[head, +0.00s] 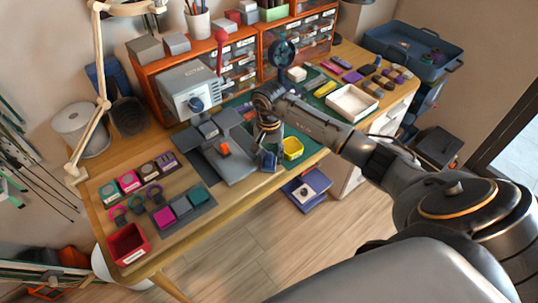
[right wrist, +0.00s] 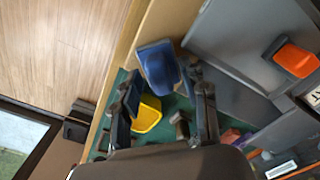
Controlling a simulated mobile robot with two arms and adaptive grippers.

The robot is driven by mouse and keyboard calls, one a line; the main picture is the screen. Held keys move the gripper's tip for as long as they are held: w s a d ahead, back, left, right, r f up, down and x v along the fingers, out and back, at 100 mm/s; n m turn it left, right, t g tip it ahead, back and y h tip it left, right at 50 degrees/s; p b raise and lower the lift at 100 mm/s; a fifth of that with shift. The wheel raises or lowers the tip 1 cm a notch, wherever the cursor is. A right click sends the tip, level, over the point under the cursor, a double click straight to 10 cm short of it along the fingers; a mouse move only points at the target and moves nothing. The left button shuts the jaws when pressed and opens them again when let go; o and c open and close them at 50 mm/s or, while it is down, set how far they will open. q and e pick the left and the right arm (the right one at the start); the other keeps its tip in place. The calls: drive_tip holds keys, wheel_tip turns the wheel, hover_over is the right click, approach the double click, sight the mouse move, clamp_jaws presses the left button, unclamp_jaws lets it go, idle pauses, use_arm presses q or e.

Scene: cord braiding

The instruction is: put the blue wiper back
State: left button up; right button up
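The blue wiper (right wrist: 158,68) shows in the right wrist view near the front edge of the bench, just beyond and between my right fingertips. In the head view a small dark blue patch (head: 268,160) below the gripper appears to be it, mostly hidden. My right gripper (right wrist: 163,80) has its two fingers apart, with a clear gap between them. In the head view this gripper (head: 270,143) reaches down over the front of the bench. I cannot tell whether a finger touches the wiper. My left gripper is not in view.
A yellow tray (head: 293,148) sits beside the gripper on the green mat. A grey machine (head: 190,90) with an orange part (head: 225,149) in front stands to the left. A white tray (head: 352,102) is at the right. A red bin (head: 128,243) stands at the near left corner.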

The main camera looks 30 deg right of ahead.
sight(269, 156)
drive_tip(key=shift+r, duration=0.1)
drive_tip(key=shift+r, duration=0.25)
wheel_tip(269, 156, up, 12)
drive_tip(key=b, duration=0.1)
drive_tip(key=shift+f+b, duration=0.2)
drive_tip(key=shift+b, duration=0.2)
